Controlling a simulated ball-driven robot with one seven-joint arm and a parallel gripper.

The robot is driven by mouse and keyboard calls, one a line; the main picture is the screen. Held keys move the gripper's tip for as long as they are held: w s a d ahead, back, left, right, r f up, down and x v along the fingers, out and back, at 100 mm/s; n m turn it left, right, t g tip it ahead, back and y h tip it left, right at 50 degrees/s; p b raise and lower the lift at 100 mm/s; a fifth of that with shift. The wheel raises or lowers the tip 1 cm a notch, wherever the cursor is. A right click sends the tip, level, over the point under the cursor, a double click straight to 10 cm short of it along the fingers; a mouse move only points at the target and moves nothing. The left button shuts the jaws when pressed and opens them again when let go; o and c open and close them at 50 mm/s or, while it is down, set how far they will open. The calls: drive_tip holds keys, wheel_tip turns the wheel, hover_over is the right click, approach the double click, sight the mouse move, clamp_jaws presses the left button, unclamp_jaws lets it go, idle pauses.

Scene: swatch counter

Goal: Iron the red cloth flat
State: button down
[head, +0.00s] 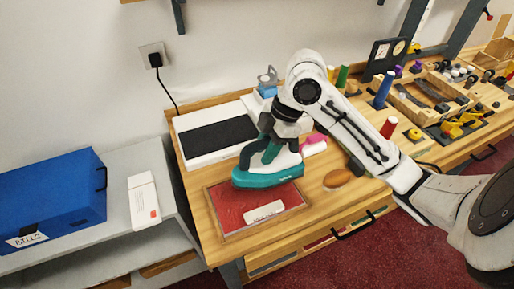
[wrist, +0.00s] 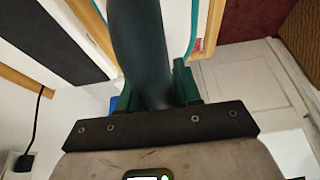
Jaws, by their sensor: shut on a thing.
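The red cloth (head: 232,206) lies in a wooden-framed area at the front left of the counter, with a pale labelled strip (head: 265,211) on its near part. A teal and white iron (head: 268,177) is over the cloth's far edge, and I cannot tell whether its sole touches the cloth. My gripper (head: 262,146) is shut on the iron's dark handle.
A white board with a black pad (head: 218,137) lies behind the iron. A brown oval item (head: 338,178) and a pink item (head: 314,145) are to its right. Thread spools (head: 384,90) and tool trays fill the right side. A blue box (head: 50,200) stands on the grey shelf at left.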

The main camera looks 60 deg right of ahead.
drive_tip(key=shift+f+b, duration=1.7)
drive_tip(key=shift+f, duration=0.7)
